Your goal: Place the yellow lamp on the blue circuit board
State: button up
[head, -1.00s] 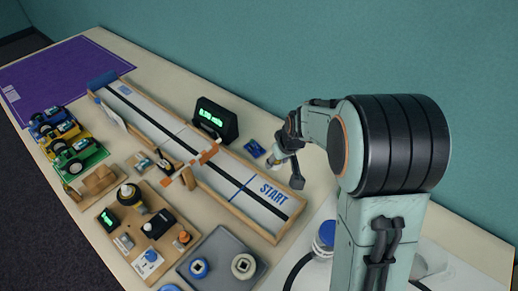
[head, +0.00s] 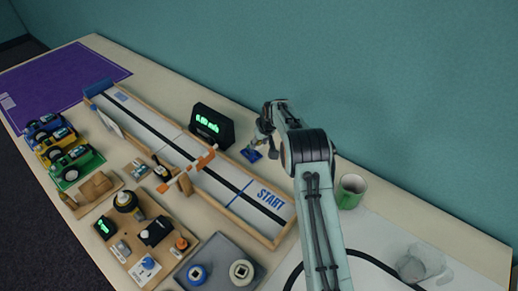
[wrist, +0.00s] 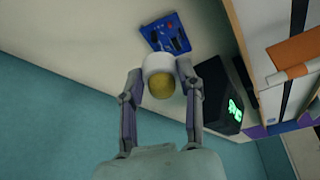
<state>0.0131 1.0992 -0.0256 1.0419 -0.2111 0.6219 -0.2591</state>
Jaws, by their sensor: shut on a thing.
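The yellow lamp (wrist: 161,86), a yellow dome in a white ring-like body, sits between the fingers of my gripper (wrist: 160,72) in the wrist view. My gripper is shut on it. The blue circuit board (wrist: 168,34) lies flat on the table just beyond the lamp in the wrist view. In the head view, the board (head: 252,154) lies between the black timer and the track's START end, and my gripper (head: 260,140) is over or close behind it. There the lamp is mostly hidden, and I cannot tell whether it touches the board.
A black timer with green digits (head: 211,125) stands left of the board. The wooden-edged track (head: 215,188) runs in front of it. A green cup (head: 351,191) and a clear container (head: 420,263) stand to the right. The teal wall (head: 400,110) is close behind.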

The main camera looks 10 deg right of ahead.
aim_at(261, 148)
jog(key=shift+w+f, duration=0.1)
jog(key=shift+f, duration=1.55)
jog(key=shift+f, duration=0.15)
jog(key=shift+f, duration=0.4)
jog(key=o, duration=0.9)
jog(key=shift+o, duration=0.2)
